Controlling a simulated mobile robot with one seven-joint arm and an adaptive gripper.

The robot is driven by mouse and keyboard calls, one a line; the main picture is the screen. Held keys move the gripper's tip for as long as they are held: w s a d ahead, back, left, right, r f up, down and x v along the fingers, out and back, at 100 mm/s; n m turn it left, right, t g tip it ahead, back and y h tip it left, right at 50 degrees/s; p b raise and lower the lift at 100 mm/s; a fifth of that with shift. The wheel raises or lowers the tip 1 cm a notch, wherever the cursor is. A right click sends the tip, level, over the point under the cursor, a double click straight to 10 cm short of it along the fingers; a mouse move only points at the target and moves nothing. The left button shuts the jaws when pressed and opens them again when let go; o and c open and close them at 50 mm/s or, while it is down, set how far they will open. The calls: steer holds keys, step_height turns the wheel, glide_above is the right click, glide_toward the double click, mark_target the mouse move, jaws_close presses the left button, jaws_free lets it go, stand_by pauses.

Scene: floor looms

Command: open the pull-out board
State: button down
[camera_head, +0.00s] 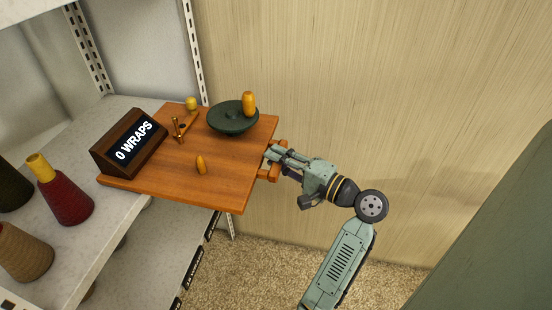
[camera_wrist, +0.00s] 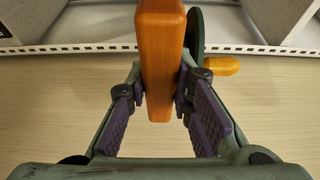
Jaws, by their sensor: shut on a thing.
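The wooden pull-out board (camera_head: 220,172) sticks out from the shelf in the head view, reaching past the shelf edge into open space. A wooden handle (camera_head: 275,172) is on its right edge. My gripper (camera_head: 272,156) is at this handle, and its fingers partly hide it. In the wrist view my gripper (camera_wrist: 160,100) has its purple-padded fingers on both sides of an orange-brown wooden piece (camera_wrist: 160,60), shut on it. How much of the board is still inside the shelf cannot be told.
Yarn cones (camera_head: 68,198) stand on the shelf (camera_head: 120,225). A wall (camera_head: 380,80) is behind.

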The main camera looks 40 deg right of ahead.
steer(key=c, duration=1.4)
jaws_free()
steer(key=v, duration=1.2)
